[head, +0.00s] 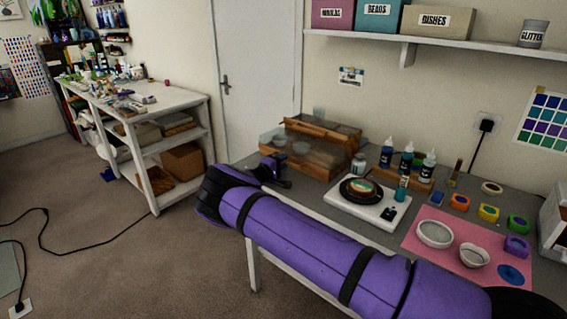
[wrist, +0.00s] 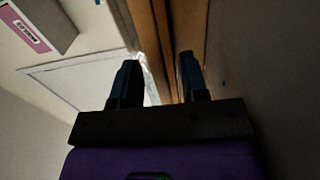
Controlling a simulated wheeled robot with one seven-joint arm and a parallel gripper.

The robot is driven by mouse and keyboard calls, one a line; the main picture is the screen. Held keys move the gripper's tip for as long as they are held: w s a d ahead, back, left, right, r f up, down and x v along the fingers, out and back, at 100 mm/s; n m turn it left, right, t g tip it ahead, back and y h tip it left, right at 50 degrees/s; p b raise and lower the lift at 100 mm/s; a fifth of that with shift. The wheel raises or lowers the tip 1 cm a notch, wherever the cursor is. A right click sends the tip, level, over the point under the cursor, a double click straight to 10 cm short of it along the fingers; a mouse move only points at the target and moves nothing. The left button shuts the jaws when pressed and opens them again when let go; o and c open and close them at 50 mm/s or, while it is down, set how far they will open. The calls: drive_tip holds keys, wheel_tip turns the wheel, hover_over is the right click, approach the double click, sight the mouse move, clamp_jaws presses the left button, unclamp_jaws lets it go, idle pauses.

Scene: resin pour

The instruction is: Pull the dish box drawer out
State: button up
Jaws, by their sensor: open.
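A wooden box with clear panels (head: 338,135) stands at the back left of the worktable, with pale round dishes (head: 290,146) showing through its clear part. I take it as the dish box; its drawer is not clearly distinguishable. My gripper (head: 279,170) is at the box's left front, partly hidden by my purple arm. In the wrist view my gripper (wrist: 159,60) has its fingers apart, with brown wood (wrist: 161,40) showing between and beyond them. I cannot tell whether they touch it.
A white scale (head: 366,212) with a black round plate stands right of the box, with several bottles (head: 407,158) behind. A pink mat (head: 452,268) with bowls lies farther right. A shelf (head: 435,42) with labelled boxes runs above. Floor left of the table is open; a cable (head: 75,255) crosses it.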

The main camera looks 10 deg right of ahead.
drive_tip(key=shift+w+d, duration=0.35)
drive_tip(key=shift+d, duration=0.1)
clamp_jaws()
drive_tip(key=v, duration=1.3)
unclamp_jaws()
drive_tip(key=v, duration=1.1)
